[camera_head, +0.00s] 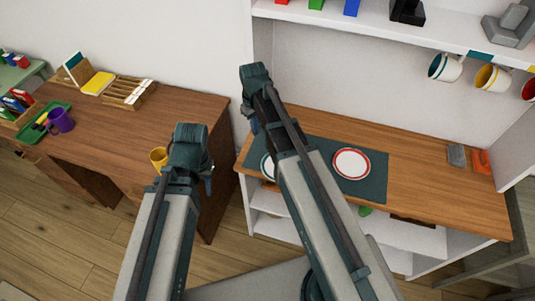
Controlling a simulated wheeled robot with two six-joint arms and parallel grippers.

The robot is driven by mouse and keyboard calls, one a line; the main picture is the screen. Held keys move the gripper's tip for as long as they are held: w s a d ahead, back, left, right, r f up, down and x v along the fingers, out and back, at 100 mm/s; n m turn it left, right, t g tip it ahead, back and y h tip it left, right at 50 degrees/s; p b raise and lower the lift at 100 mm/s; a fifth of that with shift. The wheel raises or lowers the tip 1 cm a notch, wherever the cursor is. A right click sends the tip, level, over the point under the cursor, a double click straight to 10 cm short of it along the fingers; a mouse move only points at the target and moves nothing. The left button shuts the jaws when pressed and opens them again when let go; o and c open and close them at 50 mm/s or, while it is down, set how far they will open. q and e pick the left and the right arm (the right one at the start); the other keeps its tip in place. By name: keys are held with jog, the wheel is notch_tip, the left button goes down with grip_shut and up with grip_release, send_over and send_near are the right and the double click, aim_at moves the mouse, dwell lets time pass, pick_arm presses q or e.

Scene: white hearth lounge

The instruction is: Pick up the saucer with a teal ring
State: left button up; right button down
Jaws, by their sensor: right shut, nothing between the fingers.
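A saucer (267,168) with a teal ring lies on a dark mat (376,172) on the wooden counter. My right arm crosses in front of it and hides most of it, leaving its left edge showing. My right gripper (253,122) is shut and empty, above and slightly left of the saucer in the picture, apart from it as far as I can see.
A red-ringed saucer (351,163) lies on the mat to the right. Mugs (445,67) hang under the shelf (440,40) above the counter. A yellow mug (158,159) stands on the left desk (130,130). The counter's right part (430,185) is mostly clear.

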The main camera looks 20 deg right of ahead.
aim_at(270, 165)
jog(key=f+b, duration=1.1)
jog(key=shift+a, duration=0.25)
jog(key=s, duration=0.1)
jog(key=s+d+r+p, duration=0.1)
jog(key=s, duration=0.1)
jog(key=shift+d, duration=0.15)
jog(key=shift+s+d, duration=0.2)
jog(key=shift+s, duration=0.15)
jog(key=shift+s+d, duration=0.15)
jog(key=shift+s, duration=0.15)
jog(key=s, duration=0.1)
jog(key=s+d, duration=0.1)
jog(key=s, duration=0.1)
jog(key=shift+s+d, duration=0.35)
jog(key=shift+w+a, duration=0.1)
jog(key=shift+w, duration=0.1)
